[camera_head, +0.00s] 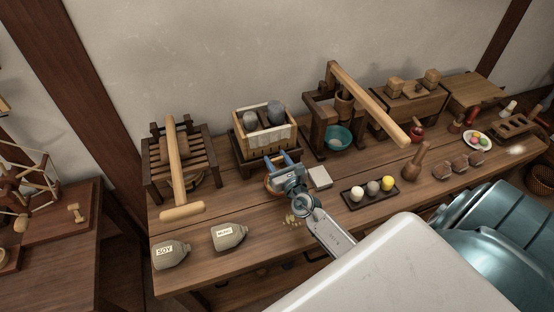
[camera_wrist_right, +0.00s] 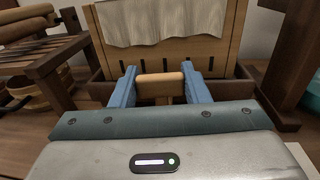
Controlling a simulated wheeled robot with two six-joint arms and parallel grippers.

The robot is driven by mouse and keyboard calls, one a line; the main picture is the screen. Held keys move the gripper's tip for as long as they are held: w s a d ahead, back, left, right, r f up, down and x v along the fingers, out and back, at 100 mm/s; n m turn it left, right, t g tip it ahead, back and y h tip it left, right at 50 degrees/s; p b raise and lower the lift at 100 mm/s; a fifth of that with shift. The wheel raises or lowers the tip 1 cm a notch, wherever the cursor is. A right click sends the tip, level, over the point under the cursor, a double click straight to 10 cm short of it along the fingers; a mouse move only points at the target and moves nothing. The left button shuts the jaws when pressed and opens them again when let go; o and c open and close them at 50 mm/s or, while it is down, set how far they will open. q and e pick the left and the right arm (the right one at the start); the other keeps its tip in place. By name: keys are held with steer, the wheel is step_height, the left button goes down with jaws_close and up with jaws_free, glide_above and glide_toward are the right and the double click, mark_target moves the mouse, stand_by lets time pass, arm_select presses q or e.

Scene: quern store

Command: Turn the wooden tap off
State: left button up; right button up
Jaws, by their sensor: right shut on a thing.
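The wooden tap (camera_wrist_right: 160,79) shows in the right wrist view as a pale horizontal bar in front of the slotted front of a wooden box (camera_wrist_right: 200,52). My right gripper (camera_wrist_right: 160,84) is shut on the tap, with a blue finger on each side of it. In the head view my right gripper (camera_head: 281,161) is at the front of the same box (camera_head: 291,135), and it hides the tap there. My left gripper is in neither view.
A wooden vessel's rim (camera_head: 268,187) shows beside my gripper. A white block (camera_head: 320,177) and a dark tray (camera_head: 352,203) of balls lie to the right. Two labelled jugs, SOY (camera_head: 171,255) and another (camera_head: 229,236), lie front left. Wooden presses (camera_head: 174,150) (camera_head: 370,105) flank the box.

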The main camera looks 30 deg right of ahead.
steer(key=shift+r+m+h+p, duration=0.3)
steer(key=shift+h+p, duration=0.1)
steer(key=shift+p, duration=0.05)
steer(key=shift+f+m+h+p, duration=0.15)
steer(key=shift+m+h+p, duration=0.15)
steer(key=shift+h+p, duration=0.2)
steer(key=shift+f, duration=0.15)
steer(key=o, duration=1)
steer(key=b+v, duration=0.2)
steer(key=v, duration=0.8)
steer(key=shift+s+a+b, duration=0.15)
steer(key=shift+s+b, duration=0.15)
steer(key=shift+s, duration=0.1)
